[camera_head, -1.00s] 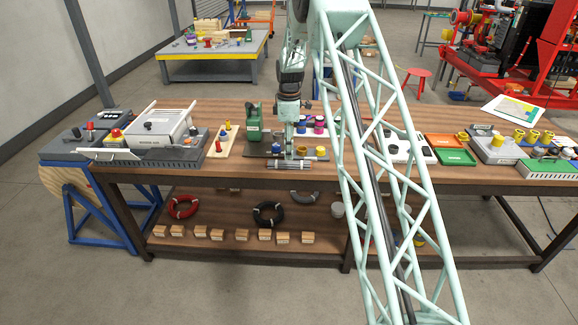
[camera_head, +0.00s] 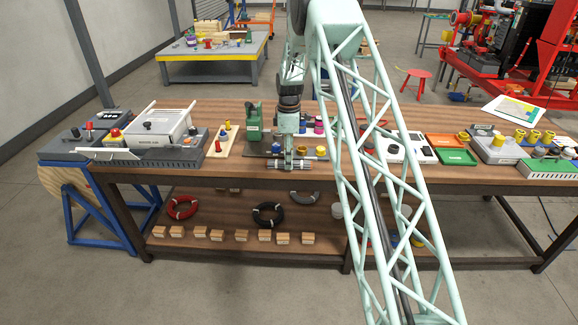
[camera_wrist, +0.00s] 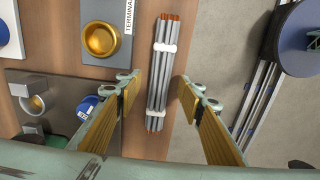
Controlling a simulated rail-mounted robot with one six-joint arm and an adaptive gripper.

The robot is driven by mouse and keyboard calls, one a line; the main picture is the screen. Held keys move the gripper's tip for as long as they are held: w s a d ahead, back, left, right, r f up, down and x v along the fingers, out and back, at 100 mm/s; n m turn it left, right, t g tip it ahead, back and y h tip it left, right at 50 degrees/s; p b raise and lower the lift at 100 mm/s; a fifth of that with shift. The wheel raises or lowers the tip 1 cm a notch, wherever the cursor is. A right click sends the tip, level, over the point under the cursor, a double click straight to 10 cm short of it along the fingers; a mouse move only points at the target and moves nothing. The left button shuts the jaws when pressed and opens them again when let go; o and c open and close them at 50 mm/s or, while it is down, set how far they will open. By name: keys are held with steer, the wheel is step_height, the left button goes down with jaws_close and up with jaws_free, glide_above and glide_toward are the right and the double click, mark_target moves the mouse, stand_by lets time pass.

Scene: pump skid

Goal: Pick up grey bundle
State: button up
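The grey bundle (camera_wrist: 163,75) is a set of long grey rods with copper-coloured ends, tied by two white bands. It lies on the wooden bench near its front edge. In the wrist view it lies between the two fingers of my gripper (camera_wrist: 160,95), with a gap on each side. My gripper is open and the fingers do not appear to touch the bundle. In the head view my gripper (camera_head: 289,164) points down over the bundle (camera_head: 303,166), and hides part of it.
A grey block with a brass cup (camera_wrist: 101,39) lies left of the bundle in the wrist view, with a blue-capped item (camera_wrist: 86,107) nearby. The bench's front edge is close on the right. A green device (camera_head: 253,124) stands behind left in the head view.

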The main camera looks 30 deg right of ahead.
stand_by(0.3)
steer(key=c, duration=0.9)
steer(key=shift+o, duration=0.2)
steer(key=shift+r, duration=0.15)
steer(key=shift+r+p, duration=0.45)
steer(key=shift+r, duration=1.3)
steer(key=shift+s+d, duration=0.15)
steer(key=shift+s, duration=0.85)
steer(key=s+d+r+p, duration=0.1)
steer(key=s, duration=1.3)
steer(key=shift+d, duration=0.3)
steer(key=shift+r, duration=0.1)
